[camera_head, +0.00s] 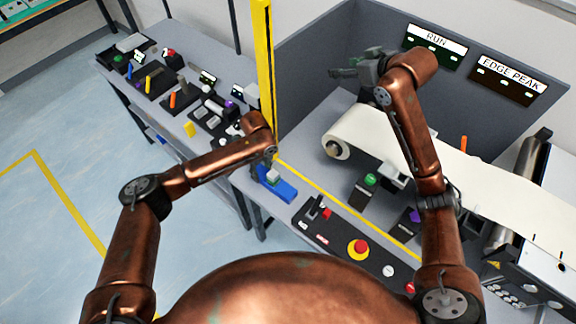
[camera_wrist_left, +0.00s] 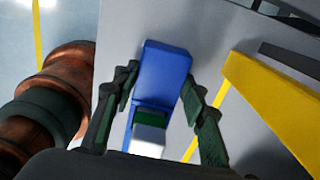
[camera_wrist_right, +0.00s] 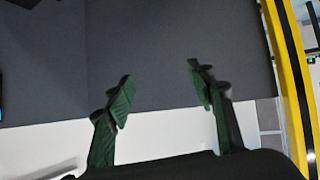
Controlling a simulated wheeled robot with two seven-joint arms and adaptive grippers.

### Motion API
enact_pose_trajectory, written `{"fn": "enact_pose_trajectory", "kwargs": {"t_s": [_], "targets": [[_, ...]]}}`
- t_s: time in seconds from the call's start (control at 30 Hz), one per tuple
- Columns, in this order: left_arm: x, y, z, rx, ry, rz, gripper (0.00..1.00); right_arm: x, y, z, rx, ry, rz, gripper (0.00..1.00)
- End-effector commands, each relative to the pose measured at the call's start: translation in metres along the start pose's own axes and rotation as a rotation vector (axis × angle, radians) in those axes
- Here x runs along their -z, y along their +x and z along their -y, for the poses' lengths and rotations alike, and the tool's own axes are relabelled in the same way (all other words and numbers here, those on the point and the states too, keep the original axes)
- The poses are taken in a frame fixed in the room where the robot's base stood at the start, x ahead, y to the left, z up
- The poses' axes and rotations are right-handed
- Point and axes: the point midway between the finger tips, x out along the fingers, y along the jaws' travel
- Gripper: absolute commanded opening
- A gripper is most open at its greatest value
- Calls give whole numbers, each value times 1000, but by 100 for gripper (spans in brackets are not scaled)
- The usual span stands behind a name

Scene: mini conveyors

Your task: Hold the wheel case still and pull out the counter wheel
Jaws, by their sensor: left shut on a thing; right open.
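The blue wheel case (camera_head: 284,189) lies near the left end of the conveyor table, left of the yellow line. In the left wrist view the case (camera_wrist_left: 164,68) is between the two fingers of my left gripper (camera_wrist_left: 160,88), which is shut on it. A white block (camera_wrist_left: 149,141) with a dark green part (camera_wrist_left: 153,117) sits at the case's near end; it may be the counter wheel, but I cannot tell. My right gripper (camera_wrist_right: 160,84) is open and empty, raised before the grey panel. In the head view it is far from the case (camera_head: 350,72).
A white roll (camera_head: 340,135) feeds the belt at right. A yellow post (camera_head: 264,70) stands just behind my left gripper. A control strip with a red button (camera_head: 358,249) and a green-button box (camera_head: 367,187) are right of the case. A side table (camera_head: 190,45) holds several small parts.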

Motion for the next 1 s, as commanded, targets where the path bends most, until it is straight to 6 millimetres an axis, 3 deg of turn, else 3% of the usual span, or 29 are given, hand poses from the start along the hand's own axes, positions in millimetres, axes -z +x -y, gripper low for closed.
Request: {"fn": "enact_pose_trajectory", "kwargs": {"t_s": [0.03,0.2,0.4,0.5,0.7,0.87,1.0], "targets": [[2,2,0,-2,2,-5,8,-15,12,26,42,-16,36,50],[2,2,-1,-2,2,-5,8,-66,39,104,164,-82,154,50],[2,2,-1,-2,2,-5,8,-133,55,189,292,-179,287,50],[2,2,-1,-2,2,-5,8,-163,56,223,341,-226,339,50],[2,2,-1,-2,1,-5,8,-202,55,263,401,-291,400,50],[2,2,-1,-2,1,-5,8,-214,57,274,416,-306,416,50],[2,2,-1,-2,1,-5,8,-221,70,279,418,-305,417,50]]}}
